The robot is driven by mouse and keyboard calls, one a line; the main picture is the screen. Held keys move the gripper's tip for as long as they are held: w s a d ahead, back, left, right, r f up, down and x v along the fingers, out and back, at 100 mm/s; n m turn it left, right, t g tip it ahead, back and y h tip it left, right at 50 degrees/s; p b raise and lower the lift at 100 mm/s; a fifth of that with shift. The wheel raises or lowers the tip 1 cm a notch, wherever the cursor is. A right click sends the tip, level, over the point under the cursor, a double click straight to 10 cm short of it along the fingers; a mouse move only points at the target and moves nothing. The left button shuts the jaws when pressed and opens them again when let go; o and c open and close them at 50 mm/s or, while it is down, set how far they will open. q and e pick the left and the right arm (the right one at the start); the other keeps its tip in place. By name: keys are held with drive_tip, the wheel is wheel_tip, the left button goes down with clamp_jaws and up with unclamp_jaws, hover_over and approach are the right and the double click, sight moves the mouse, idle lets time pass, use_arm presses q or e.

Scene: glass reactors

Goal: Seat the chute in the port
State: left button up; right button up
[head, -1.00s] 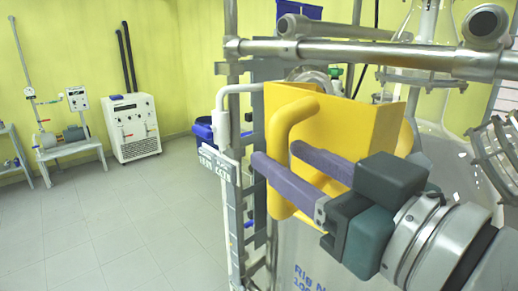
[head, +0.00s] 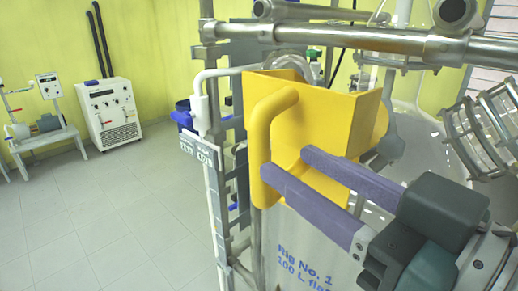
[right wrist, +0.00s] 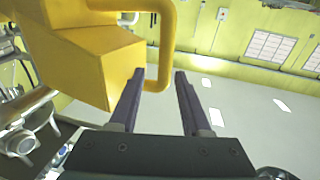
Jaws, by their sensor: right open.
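The yellow chute (head: 345,110) is an open-topped hopper with a looped side handle (head: 262,140). It stands upright at the rig frame; its lower end and the port are hidden, so I cannot tell whether it is seated. My right gripper (head: 287,163) is open and empty, its two purple fingers pointing at the lower part of the handle and the chute's side. In the right wrist view the chute (right wrist: 85,60) is at upper left, and the handle's lower bend (right wrist: 157,86) shows between and just beyond the open fingertips (right wrist: 155,74). My left gripper is out of view.
A steel rail (head: 340,38) crosses above and behind the chute. The frame's upright post (head: 222,200) stands to its left. A glass coil vessel (head: 490,125) is at the right. A white cabinet unit (head: 108,112) stands at the back wall, with clear floor before it.

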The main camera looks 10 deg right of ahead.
drive_tip(key=shift+o, duration=0.2)
drive_tip(key=o, duration=0.5)
drive_tip(key=shift+f, duration=0.1)
drive_tip(key=shift+s, duration=0.1)
drive_tip(key=shift+b+v, duration=2.15)
drive_tip(key=shift+v, duration=2.7)
drive_tip(key=shift+d, duration=0.1)
